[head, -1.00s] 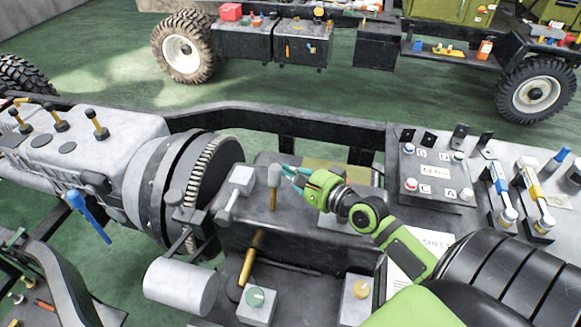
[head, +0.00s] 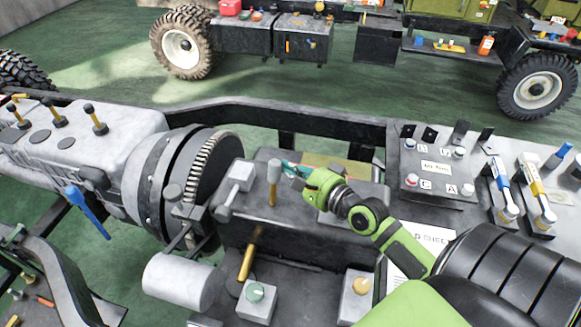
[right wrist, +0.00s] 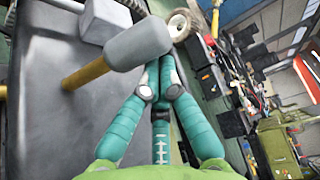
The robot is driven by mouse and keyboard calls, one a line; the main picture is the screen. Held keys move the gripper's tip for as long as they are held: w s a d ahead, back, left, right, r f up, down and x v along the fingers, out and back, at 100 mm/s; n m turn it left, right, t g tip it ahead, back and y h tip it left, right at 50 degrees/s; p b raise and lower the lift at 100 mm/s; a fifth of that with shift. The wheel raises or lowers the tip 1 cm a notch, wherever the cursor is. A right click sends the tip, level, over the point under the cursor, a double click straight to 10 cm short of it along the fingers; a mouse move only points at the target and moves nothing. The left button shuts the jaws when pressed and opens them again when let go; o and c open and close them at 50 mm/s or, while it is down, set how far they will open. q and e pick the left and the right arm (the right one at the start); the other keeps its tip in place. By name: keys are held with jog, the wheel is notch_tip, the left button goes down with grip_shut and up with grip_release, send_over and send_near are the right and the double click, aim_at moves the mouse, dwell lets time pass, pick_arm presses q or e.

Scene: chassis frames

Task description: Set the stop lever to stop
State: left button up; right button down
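A lever with a grey knob and a yellow stem (head: 273,195) stands nearly upright on the dark grey housing (head: 310,222) in the middle of the head view. No stop marking is readable at it. My right gripper (head: 287,168) is just right of the knob. In the right wrist view the grey knob (right wrist: 138,43) is large and close, with its yellow stem running down left. The teal fingers (right wrist: 153,75) come together beside the knob and look shut with nothing between them. The knob partly covers their tips, so contact cannot be told. My left gripper is not in view.
A switch panel (head: 436,175) is at the right.

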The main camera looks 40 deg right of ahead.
jog(key=shift+s+a, duration=0.1)
jog(key=shift+a, duration=0.05)
jog(key=shift+s+a+r+n+t+b, duration=0.25)
jog(key=shift+s+a+n+t+b, duration=0.5)
jog(key=shift+n+b, duration=0.3)
jog(key=s+a+n+t+b, duration=0.1)
jog(key=n, duration=0.1)
jog(key=s+a+n+t+y+b, duration=0.1)
jog(key=n+b, duration=0.1)
jog(key=s+a+n+t+y+b, duration=0.1)
jog(key=a+n+b, duration=0.1)
jog(key=shift+s+a+r+n, duration=0.1)
jog(key=shift+s+n, duration=0.05)
jog(key=shift+n, duration=0.2)
jog(key=v, duration=1.2)
jog(key=shift+r, duration=0.1)
jog(key=shift+s, duration=0.1)
